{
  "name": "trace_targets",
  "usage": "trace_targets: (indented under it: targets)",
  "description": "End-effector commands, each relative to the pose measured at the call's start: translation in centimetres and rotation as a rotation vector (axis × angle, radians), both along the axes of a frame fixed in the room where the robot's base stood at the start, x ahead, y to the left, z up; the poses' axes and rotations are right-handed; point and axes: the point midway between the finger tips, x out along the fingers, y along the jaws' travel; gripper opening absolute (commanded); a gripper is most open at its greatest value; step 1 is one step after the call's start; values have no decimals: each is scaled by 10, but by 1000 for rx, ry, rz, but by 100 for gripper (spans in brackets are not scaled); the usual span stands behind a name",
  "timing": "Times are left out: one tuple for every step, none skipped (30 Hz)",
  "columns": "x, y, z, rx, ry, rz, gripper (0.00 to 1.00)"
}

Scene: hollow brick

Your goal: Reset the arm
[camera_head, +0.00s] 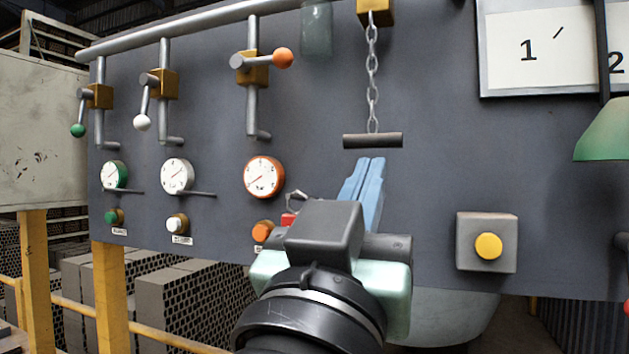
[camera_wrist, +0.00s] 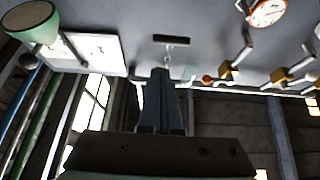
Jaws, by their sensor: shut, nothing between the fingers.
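My gripper (camera_head: 364,190) is in front of the dark control panel (camera_head: 430,200) in the head view, with its blue fingers pointing up and held together. In the wrist view my gripper (camera_wrist: 160,75) also shows its fingers side by side with nothing between them. The dark pull handle (camera_head: 373,140) hangs on a chain just above the fingertips in the head view. It also shows past the fingertips in the wrist view (camera_wrist: 171,39). I see no clear contact between the fingers and the handle.
Levers with orange (camera_head: 283,58), white (camera_head: 142,122) and green (camera_head: 78,130) knobs are on the panel's left, with gauges and buttons below. A yellow button (camera_head: 488,246) is right of my gripper. A green lamp (camera_head: 604,135) hangs at the right edge. Yellow railing (camera_head: 175,338) and brick stacks stand lower left.

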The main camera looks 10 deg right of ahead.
Motion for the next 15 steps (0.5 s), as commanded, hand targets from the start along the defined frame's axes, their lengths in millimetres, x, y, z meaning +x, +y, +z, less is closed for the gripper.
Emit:
trace_targets:
  targets:
    - [-1,0,-1,0,0,0,0]
    - [-1,1,0,0,0,0,0]
    - [-1,1,0,0,0,0,0]
    - [-1,0,0,0,0,0,0]
    - [-1,0,0,0,0,0,0]
    - [-1,0,0,0,0,0,0]
    - [-1,0,0,0,0,0,0]
    - [-1,0,0,0,0,0,0]
    - [-1,0,0,0,0,0,0]
    - [-1,0,0,0,0,0,0]
    - [-1,0,0,0,0,0,0]
    - [-1,0,0,0,0,0,0]
    - [-1,0,0,0,0,0,0]
    - [-1,1,0,-2,-3,6,0]
    - [-2,5,1,-10,-14,24,0]
